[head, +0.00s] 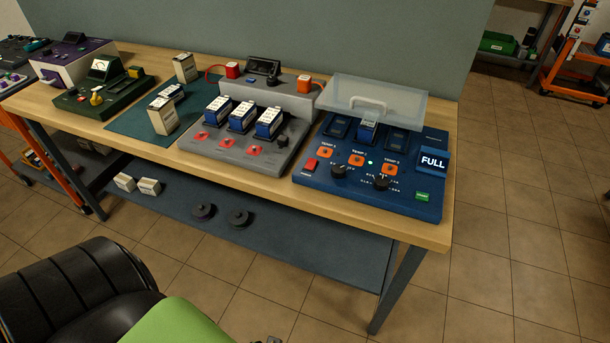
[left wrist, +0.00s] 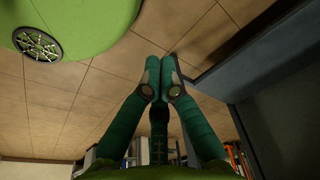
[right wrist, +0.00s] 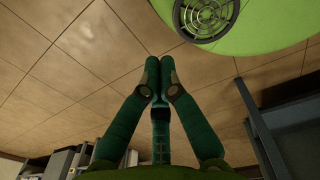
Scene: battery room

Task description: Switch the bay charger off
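The blue charger (head: 350,188) stands at the right end of the bench. It has three bays, with one battery (head: 368,131) in the middle bay, under a raised translucent lid (head: 380,97). A red switch (head: 311,164) is at its left front, two black knobs are in front, a green button (head: 422,196) is at its right, and a sign (head: 433,161) reads FULL. A small green light (head: 371,162) shows. A grey charger (head: 225,155) beside it holds three batteries. Both my left gripper (left wrist: 158,62) and right gripper (right wrist: 160,65) are shut and empty, away from the bench.
The wooden bench (head: 290,198) also carries a green meter unit (head: 90,105), a teal mat (head: 125,127) with loose batteries, and a purple-and-white unit (head: 72,65). A lower shelf (head: 270,235) holds two dark discs. A black chair-like seat (head: 75,290) is at bottom left. Tiled floor is open to the right.

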